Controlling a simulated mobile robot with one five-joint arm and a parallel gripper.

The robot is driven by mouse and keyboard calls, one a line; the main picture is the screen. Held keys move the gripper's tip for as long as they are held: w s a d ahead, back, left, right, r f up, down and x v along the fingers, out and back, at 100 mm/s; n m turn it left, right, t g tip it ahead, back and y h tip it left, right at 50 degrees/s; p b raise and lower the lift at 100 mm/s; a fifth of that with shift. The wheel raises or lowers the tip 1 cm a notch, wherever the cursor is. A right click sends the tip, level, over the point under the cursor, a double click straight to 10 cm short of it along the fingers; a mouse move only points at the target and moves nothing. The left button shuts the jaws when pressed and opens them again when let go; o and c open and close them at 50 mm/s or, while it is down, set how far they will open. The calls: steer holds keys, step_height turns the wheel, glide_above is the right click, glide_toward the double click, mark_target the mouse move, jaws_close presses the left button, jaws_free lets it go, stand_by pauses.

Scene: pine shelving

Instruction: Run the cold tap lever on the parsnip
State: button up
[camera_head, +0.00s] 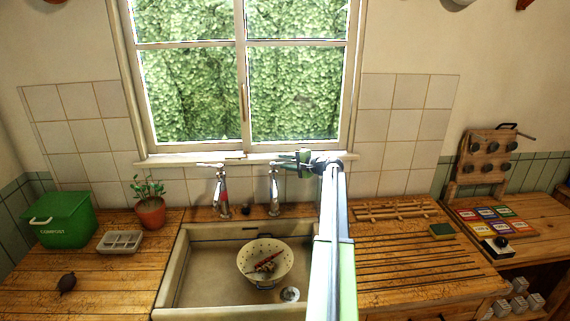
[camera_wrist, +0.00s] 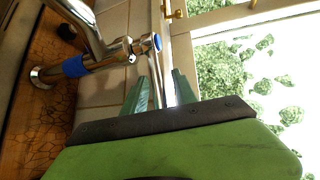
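The cold tap (camera_head: 274,192) stands at the right behind the sink (camera_head: 196,285); its blue band (camera_wrist: 76,67) and blue-ended top show in the wrist view. Its thin chrome lever (camera_wrist: 155,82) reaches between the fingers of my gripper (camera_wrist: 160,90). The fingers stand apart with gaps beside the lever. In the head view my gripper (camera_head: 291,159) is at the tap's top, below the window. A cream colander (camera_head: 246,265) in the sink holds some small vegetables (camera_head: 266,264); I cannot tell which is the parsnip. I see no water running.
The red-banded tap (camera_head: 221,192) stands to the left. A potted plant (camera_head: 150,210), a grey tray (camera_head: 120,242) and a green compost bin (camera_head: 67,222) are on the left counter. The window sill (camera_head: 200,158) is close behind the taps. The ribbed drainboard (camera_head: 410,255) is mostly clear.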

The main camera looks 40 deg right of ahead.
steer(key=shift+c, duration=0.2)
jaws_close()
steer(key=shift+s, duration=0.15)
stand_by(1.0)
